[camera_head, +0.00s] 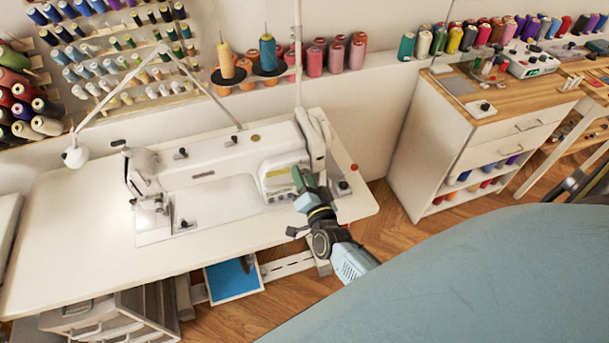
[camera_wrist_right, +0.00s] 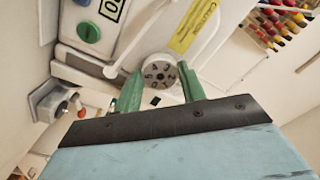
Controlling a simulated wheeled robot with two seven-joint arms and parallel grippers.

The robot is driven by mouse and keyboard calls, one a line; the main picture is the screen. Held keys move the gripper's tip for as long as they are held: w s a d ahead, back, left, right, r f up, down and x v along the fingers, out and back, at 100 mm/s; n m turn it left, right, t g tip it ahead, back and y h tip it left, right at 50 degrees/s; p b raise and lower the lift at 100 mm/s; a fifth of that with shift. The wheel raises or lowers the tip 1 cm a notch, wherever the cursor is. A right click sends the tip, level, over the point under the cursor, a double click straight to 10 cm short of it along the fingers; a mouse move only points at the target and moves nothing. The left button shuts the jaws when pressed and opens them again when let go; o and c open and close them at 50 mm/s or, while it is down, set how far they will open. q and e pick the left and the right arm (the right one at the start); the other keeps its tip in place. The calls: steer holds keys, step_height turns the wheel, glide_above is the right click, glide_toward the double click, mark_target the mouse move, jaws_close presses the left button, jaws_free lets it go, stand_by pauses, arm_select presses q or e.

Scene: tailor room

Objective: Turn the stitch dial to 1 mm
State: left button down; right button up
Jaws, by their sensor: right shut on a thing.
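The white sewing machine (camera_head: 225,160) stands on its white table. Its stitch dial (camera_wrist_right: 160,72) is a round pale disc with dark marks around its face, seen in the right wrist view; the setting is too small to read surely. My right gripper (camera_head: 301,180) is at the right end of the machine. In the right wrist view its two green fingers (camera_wrist_right: 160,76) are shut on the dial, one at each side of its rim. The dial is hidden behind the gripper in the head view. My left gripper is not in view.
A green round knob (camera_wrist_right: 88,32) and a yellow caution label (camera_wrist_right: 194,26) are close to the dial. A thread stand with an orange cone (camera_head: 226,60) rises behind the machine. The white table (camera_head: 70,220) is clear at left. A cabinet (camera_head: 440,150) stands at right.

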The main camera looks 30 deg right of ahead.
steer(key=n+p, duration=0.1)
steer(key=n, duration=0.5)
steer(key=shift+n, duration=0.3)
stand_by(0.4)
steer(key=o, duration=0.7)
steer(key=shift+s, duration=0.1)
steer(key=v, duration=1.3)
steer(key=shift+s+p, duration=0.2)
steer(key=shift+p, duration=0.1)
steer(key=shift+f, duration=0.1)
